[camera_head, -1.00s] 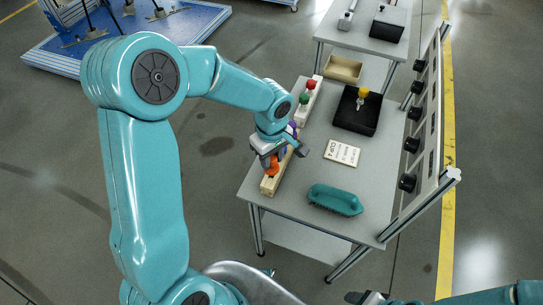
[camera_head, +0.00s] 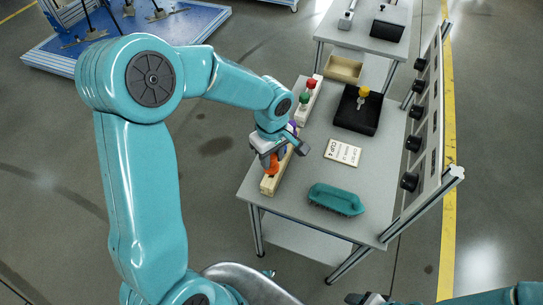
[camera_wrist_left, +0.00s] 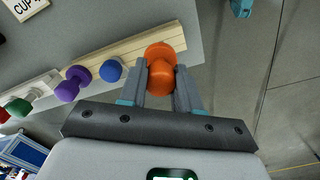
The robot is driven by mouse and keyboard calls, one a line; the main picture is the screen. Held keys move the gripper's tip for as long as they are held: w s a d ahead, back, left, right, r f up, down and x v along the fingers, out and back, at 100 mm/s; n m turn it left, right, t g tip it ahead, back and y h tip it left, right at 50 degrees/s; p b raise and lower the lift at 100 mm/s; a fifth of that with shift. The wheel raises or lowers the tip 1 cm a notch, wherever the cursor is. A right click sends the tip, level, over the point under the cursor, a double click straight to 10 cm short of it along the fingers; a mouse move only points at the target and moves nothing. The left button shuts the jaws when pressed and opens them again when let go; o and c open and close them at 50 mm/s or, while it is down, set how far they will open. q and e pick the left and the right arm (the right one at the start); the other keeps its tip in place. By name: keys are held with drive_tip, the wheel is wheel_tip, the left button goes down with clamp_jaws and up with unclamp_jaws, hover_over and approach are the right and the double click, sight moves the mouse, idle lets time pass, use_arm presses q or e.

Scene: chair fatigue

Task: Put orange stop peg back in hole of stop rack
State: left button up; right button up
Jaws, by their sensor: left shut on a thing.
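The orange stop peg (camera_head: 272,164) is in the jaws of my left gripper (camera_head: 275,157), over the near end of the pale wooden stop rack (camera_head: 270,185). In the left wrist view the orange peg (camera_wrist_left: 162,75) sits between the two fingers of the gripper (camera_wrist_left: 160,90), with the rack (camera_wrist_left: 135,45) behind it. I cannot tell whether its lower end is in a hole. A blue peg (camera_wrist_left: 111,69) and a purple peg (camera_wrist_left: 75,82) stand farther along the rack. My right gripper (camera_head: 365,298) shows only partly at the bottom edge; its jaws are unclear.
A white block (camera_head: 306,113) with green (camera_head: 304,98) and red (camera_head: 311,84) knobs continues the row. The grey table (camera_head: 290,202) also holds a teal brush (camera_head: 335,198), a sign card (camera_head: 343,152) and a black tray (camera_head: 357,118). Black knobs line a panel at right.

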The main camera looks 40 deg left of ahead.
sight(272, 166)
idle(0.8)
use_arm(q)
drive_tip(key=shift+f+b, duration=0.1)
drive_tip(key=shift+b, duration=0.25)
drive_tip(key=shift+f+b, duration=0.35)
drive_tip(key=shift+f+b, duration=1.65)
drive_tip(key=o, duration=1)
drive_tip(key=shift+r, duration=0.1)
drive_tip(key=shift+o, duration=0.2)
wheel_tip(272, 166, up, 16)
drive_tip(key=p, duration=0.2)
drive_tip(key=shift+r, duration=0.15)
